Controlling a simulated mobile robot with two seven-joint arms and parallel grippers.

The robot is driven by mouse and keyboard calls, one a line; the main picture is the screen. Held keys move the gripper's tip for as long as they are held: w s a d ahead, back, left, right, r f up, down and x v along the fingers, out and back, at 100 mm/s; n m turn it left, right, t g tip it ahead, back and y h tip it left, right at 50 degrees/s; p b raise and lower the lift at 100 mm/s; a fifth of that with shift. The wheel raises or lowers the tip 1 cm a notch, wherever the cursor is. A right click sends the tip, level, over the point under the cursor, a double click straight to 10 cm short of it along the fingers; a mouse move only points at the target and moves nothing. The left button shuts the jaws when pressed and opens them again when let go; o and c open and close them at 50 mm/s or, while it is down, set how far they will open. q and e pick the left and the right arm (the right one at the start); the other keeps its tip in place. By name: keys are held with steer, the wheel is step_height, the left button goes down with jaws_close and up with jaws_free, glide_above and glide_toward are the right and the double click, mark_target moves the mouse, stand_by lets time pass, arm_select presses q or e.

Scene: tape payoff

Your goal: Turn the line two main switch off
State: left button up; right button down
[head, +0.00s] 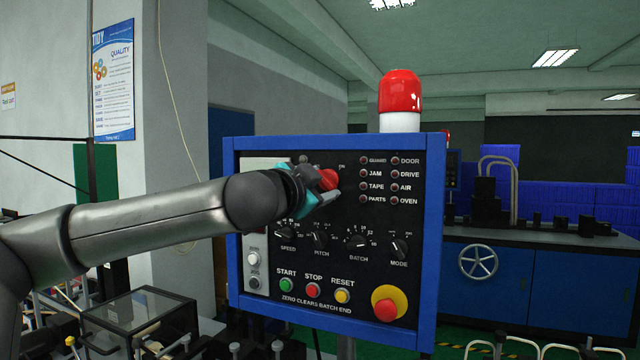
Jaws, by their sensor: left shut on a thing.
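The control panel (433,250) has a blue frame and a black face and stands in the middle of the head view. A red switch knob (328,179) sits near the top left of its face, with part of an ON label beside it. My left gripper (325,190) reaches in from the left and is shut on this red knob. The gripper and wrist hide part of the knob and the panel around it. I cannot read the knob's exact position. My right gripper is not in view.
Below are black dials (358,242), start, stop and reset buttons (313,290) and a large red emergency button (385,303) on yellow. A red beacon (400,92) tops the panel. A clear-lidded box (138,318) stands at lower left. A blue machine (570,285) stands behind right.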

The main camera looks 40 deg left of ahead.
arm_select(q)
steer(key=o, duration=1.4)
steer(key=shift+s, duration=0.15)
steer(key=b+v, duration=0.4)
steer(key=v, duration=1.1)
steer(key=shift+b, duration=0.35)
